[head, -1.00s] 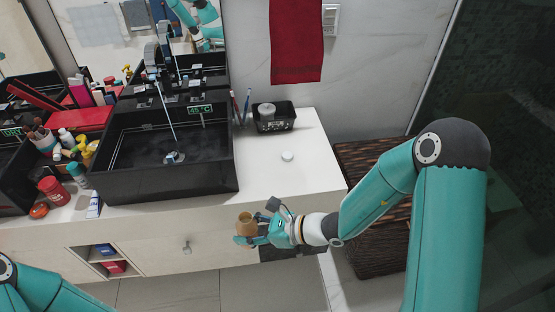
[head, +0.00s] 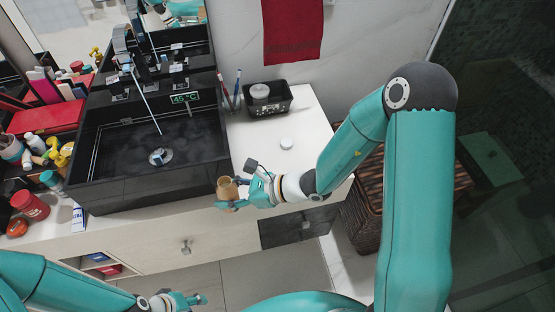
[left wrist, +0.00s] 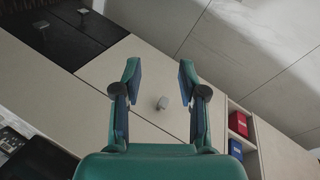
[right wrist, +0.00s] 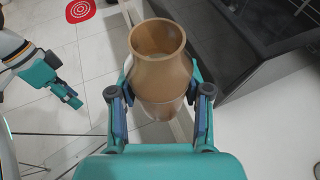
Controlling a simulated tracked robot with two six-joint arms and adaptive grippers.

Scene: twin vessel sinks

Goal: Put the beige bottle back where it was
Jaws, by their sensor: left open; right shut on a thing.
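The beige bottle (head: 227,188) is held in my right gripper (head: 238,193), in front of the counter's front edge near the right end of the black sink. In the right wrist view the bottle (right wrist: 158,72) sits between both fingers, its wide open mouth facing the camera. My right gripper (right wrist: 158,100) is shut on its body. My left gripper (head: 196,299) is low in front of the cabinet, open and empty. In the left wrist view its fingers (left wrist: 160,85) are spread apart, facing the cabinet front.
The white counter (head: 262,150) right of the black vessel sink (head: 120,185) is mostly clear. Several bottles and a red box (head: 45,118) crowd the left side. A wicker basket (head: 372,205) stands right.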

